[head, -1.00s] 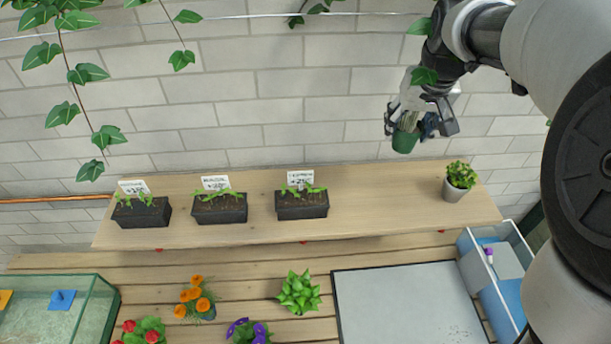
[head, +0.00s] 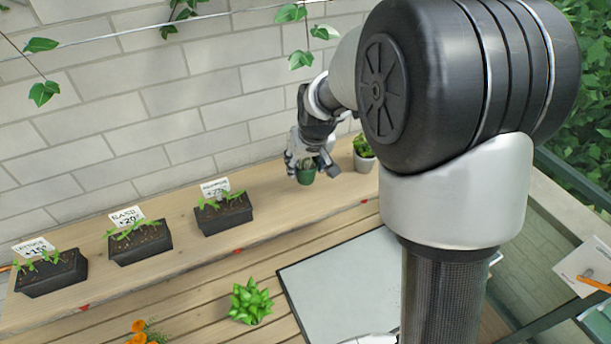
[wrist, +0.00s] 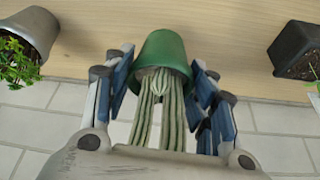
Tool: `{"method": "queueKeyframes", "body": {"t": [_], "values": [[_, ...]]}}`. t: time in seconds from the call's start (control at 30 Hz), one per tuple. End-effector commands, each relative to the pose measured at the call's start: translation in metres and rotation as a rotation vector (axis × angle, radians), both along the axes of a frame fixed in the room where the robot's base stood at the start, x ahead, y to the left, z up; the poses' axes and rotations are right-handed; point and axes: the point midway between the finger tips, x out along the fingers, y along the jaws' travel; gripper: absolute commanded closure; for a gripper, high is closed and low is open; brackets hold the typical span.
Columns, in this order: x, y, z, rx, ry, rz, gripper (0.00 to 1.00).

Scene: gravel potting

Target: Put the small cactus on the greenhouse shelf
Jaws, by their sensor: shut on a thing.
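The small cactus (wrist: 157,115) has ribbed green stems and stands in a green pot (head: 305,175). My gripper (head: 312,160) is shut on it. In the wrist view one blue-padded finger lies on each side of the cactus, and the green pot (wrist: 163,58) extends beyond them. The wooden greenhouse shelf (head: 265,208) runs along the brick wall. The pot is upright over the shelf, between a labelled black planter and a grey pot. I cannot tell whether its base touches the wood. My gripper partly hides the cactus in the head view.
Several black seedling planters, one at the right end of the row (head: 223,215), stand on the shelf to the left. A grey pot with a leafy plant (head: 363,155) stands close on the right. Below are a grey board (head: 345,285) and a green succulent (head: 250,302).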

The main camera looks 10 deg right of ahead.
Motion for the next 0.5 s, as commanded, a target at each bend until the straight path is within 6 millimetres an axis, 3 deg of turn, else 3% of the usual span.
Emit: {"method": "queueKeyframes", "body": {"t": [0.3,0.5], "values": [[0.0,0.0,-0.04,0.0,0.001,0.001,0.79],[0.0,0.0,-0.044,0.0,-0.001,0.001,0.79]]}}
